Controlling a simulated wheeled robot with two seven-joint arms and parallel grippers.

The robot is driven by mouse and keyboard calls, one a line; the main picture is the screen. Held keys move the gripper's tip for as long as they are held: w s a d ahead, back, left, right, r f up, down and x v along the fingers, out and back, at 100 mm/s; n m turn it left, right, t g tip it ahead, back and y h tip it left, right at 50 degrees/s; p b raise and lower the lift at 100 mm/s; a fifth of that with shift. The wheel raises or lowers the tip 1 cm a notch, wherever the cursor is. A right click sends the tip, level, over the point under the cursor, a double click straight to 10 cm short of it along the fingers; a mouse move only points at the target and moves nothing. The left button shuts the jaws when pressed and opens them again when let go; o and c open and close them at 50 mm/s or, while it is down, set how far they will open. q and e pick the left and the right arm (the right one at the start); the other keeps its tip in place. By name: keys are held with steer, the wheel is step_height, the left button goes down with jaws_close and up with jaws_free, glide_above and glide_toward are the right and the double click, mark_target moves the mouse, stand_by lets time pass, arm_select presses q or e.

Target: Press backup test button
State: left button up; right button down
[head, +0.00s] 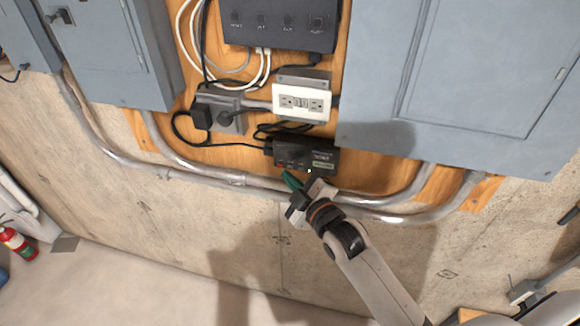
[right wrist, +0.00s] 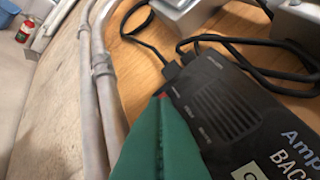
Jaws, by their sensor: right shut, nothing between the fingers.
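The black backup unit (head: 318,155) is mounted on the wooden board below a white outlet. In the right wrist view the unit (right wrist: 225,105) shows a slotted vent and partly cut-off white lettering. Small red marks show along its lower left front in the head view. My right gripper (head: 292,181) is shut and empty, its green fingertips just below the unit's lower left edge. In the right wrist view the fingertips (right wrist: 161,97) overlap the unit's edge beside a small red spot; I cannot tell whether they touch. The fingers hide part of that edge. My left gripper is not in view.
Metal conduits (head: 232,180) run across the wall behind and beside my right gripper. Grey electrical cabinets (head: 465,85) flank the board. A white outlet (head: 302,103), black cables and a dark network box (head: 280,22) sit above the unit. A fire extinguisher (head: 17,243) stands at far left.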

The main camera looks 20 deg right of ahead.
steer(key=shift+w+d, duration=0.1)
stand_by(0.6)
steer(key=shift+w+d, duration=0.2)
steer(key=shift+w, duration=0.1)
steer(key=shift+w+d+p, duration=0.15)
steer(key=shift+w+p, duration=0.1)
steer(key=shift+p, duration=0.1)
stand_by(0.6)
steer(key=shift+s, duration=0.1)
steer(key=shift+s+a+p, duration=0.35)
steer(key=shift+s+p, duration=0.05)
steer(key=shift+s, duration=0.15)
steer(key=s+a, duration=0.1)
steer(key=s, duration=0.1)
steer(key=s+a+p, duration=0.1)
steer(key=s+a, duration=0.1)
stand_by(0.6)
